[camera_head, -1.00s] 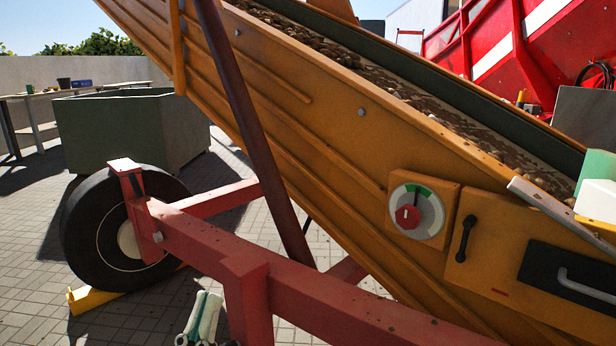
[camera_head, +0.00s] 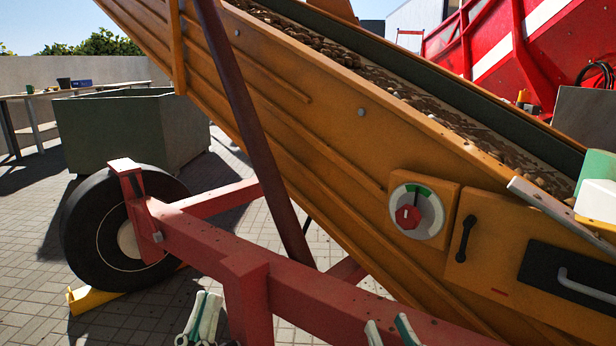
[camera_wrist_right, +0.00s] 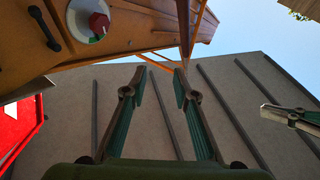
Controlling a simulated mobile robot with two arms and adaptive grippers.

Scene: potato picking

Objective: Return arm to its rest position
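My left gripper (camera_head: 203,316) shows at the bottom of the head view, in front of the red beam, with pale and green fingers. The angle does not show whether its fingers are apart. My right gripper (camera_head: 390,333) just enters at the bottom edge, right of the left one. In the right wrist view, my right gripper (camera_wrist_right: 160,84) has its two green-padded fingers apart with nothing between them. Part of another gripper, apparently my left (camera_wrist_right: 292,115), shows at that view's right edge.
An orange conveyor (camera_head: 330,170) carries potatoes and has a red knob (camera_head: 408,217) on its side. A red beam frame (camera_head: 205,245) and a black wheel (camera_head: 90,235) stand close in front. A green bin (camera_head: 110,135) is at the left.

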